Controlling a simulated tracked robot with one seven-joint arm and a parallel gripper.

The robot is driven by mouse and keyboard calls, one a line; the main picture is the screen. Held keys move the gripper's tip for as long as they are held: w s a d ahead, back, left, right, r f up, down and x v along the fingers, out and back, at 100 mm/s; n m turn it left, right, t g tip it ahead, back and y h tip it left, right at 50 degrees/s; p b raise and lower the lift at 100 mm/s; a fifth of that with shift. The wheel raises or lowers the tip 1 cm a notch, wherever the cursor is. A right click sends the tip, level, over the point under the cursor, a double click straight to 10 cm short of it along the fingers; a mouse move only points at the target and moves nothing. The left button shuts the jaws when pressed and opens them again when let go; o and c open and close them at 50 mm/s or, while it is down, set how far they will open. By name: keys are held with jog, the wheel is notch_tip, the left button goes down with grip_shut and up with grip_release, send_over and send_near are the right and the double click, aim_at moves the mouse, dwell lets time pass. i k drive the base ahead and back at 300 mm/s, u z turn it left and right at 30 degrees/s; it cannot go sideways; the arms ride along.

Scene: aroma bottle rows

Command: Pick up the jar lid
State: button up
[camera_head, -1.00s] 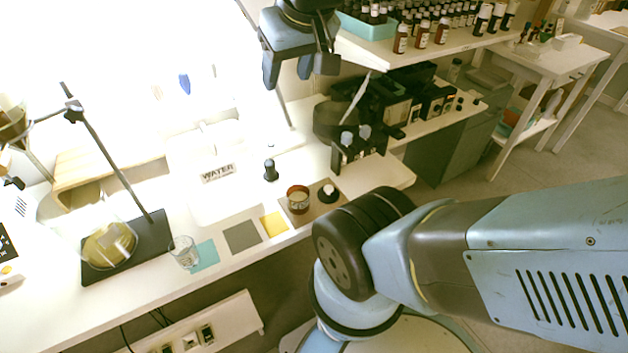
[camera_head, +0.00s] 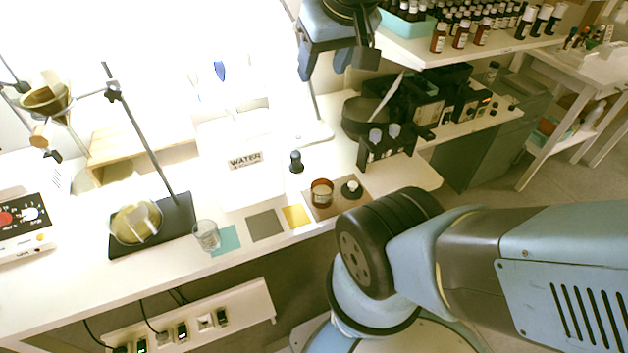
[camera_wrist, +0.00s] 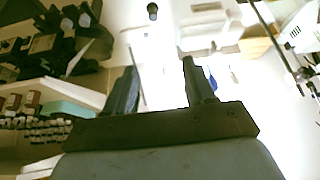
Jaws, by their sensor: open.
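What looks like the jar lid (camera_head: 351,188), dark and round with a pale top, lies on a brown mat (camera_head: 327,213) near the bench's front edge. An amber jar (camera_head: 321,193) stands just left of it on the same mat. My gripper (camera_head: 335,66) is high above the back of the bench, well apart from the lid. It is open and empty, and its two spread fingers also show in the wrist view (camera_wrist: 160,72). I cannot make out the lid in the wrist view.
Yellow (camera_head: 296,215), grey (camera_head: 265,224) and teal (camera_head: 226,240) mats lie left of the lid, with a glass beaker (camera_head: 206,236). A dark bottle (camera_head: 296,161) and black equipment (camera_head: 385,145) stand behind. A stand (camera_head: 150,228) is further left. A bottle shelf (camera_head: 400,50) is near my gripper.

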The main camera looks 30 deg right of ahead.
aim_at(351, 190)
jog(key=u, duration=0.9)
jog(key=k, duration=1.5)
jog(key=z, duration=1.4)
jog(key=i, duration=1)
jog(key=z, duration=0.05)
